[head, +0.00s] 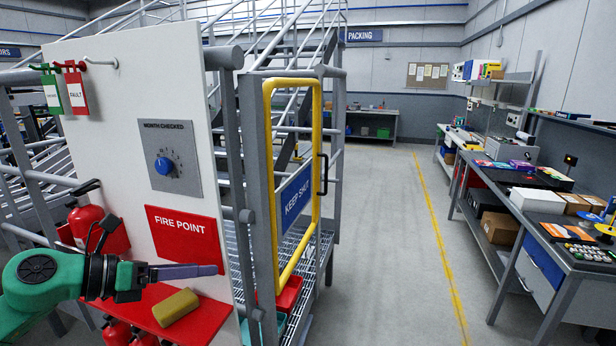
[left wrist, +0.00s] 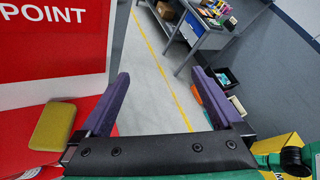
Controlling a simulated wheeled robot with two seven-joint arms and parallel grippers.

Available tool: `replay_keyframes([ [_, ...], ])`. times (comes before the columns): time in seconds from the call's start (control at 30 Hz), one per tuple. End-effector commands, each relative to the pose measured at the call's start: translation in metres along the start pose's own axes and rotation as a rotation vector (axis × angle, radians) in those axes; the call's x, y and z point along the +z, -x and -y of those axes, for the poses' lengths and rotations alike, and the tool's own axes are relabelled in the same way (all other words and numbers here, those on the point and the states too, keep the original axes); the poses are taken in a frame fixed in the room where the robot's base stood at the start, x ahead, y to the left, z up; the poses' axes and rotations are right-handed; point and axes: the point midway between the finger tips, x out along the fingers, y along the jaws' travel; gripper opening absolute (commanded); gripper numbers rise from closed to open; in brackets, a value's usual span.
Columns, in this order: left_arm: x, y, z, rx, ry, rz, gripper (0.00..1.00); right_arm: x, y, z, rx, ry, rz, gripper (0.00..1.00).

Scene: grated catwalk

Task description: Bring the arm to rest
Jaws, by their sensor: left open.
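My left arm is green and comes in from the left in the head view. Its left gripper (head: 190,271) has purple fingers and is held level in front of the white fire point board, above a red shelf. In the left wrist view the gripper (left wrist: 165,100) shows its two fingers wide apart with nothing between them, only floor beyond. A yellow sponge-like block (head: 176,307) lies on the red shelf just below the fingers; it also shows in the left wrist view (left wrist: 53,126), left of the left finger and apart from it. My right gripper is not in view.
The white board (head: 125,100) carries a blue dial (head: 165,166), a red FIRE POINT sign (head: 185,238) and hanging tags. A red extinguisher (head: 84,222) stands close to my arm. A yellow-framed gate (head: 268,150) is to the right. The floor (head: 400,220) beyond is clear up to the workbenches.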

Motion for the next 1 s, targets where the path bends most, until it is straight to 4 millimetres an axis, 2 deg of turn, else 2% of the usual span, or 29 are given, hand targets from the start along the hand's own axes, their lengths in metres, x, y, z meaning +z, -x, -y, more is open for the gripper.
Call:
replay_keyframes([
  [0.03,0.004,-0.012,0.006,-0.041,0.1,0.098,1.0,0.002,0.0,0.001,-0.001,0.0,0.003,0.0],
  [0.13,0.019,-0.026,0.005,-0.097,0.402,0.359,1.0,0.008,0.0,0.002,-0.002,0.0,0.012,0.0],
  [0.2,0.022,-0.026,-0.012,-0.106,0.706,0.567,1.0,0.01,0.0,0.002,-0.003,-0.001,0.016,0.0],
  [0.27,0.009,-0.021,-0.039,-0.076,1.006,0.736,1.0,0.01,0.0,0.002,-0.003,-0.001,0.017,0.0],
  [0.3,-0.01,-0.016,-0.06,-0.034,1.213,0.836,1.0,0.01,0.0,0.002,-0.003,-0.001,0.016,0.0],
  [0.37,-0.052,-0.01,-0.087,0.058,1.528,0.965,1.0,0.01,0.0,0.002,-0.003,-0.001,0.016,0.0],
  [0.4,-0.085,-0.007,-0.1,0.133,1.718,1.028,1.0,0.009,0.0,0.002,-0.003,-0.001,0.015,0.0],
  [0.5,-0.155,-0.002,-0.111,0.309,2.049,1.115,1.0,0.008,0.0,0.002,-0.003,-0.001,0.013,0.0],
  [0.57,-0.189,-0.001,-0.108,0.405,2.194,1.139,1.0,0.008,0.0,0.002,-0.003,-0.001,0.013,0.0],
  [0.6,-0.211,0.0,-0.105,0.468,2.281,1.149,1.0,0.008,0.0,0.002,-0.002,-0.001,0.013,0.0],
  [0.7,-0.258,0.002,-0.09,0.625,2.468,1.156,1.0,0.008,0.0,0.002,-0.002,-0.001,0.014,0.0],
  [0.9,-0.332,0.008,-0.044,0.946,2.759,1.116,1.0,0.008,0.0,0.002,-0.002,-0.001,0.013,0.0],
  [0.93,-0.341,0.009,-0.036,-0.98,-2.753,-1.086,1.0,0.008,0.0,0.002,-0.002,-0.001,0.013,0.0],
  [0.97,-0.35,0.011,-0.028,-1.002,-2.714,-1.045,1.0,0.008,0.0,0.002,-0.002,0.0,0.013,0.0],
  [1.0,-0.365,0.003,-0.036,-1.022,-2.698,-1.037,1.0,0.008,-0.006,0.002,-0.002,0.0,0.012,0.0],
])
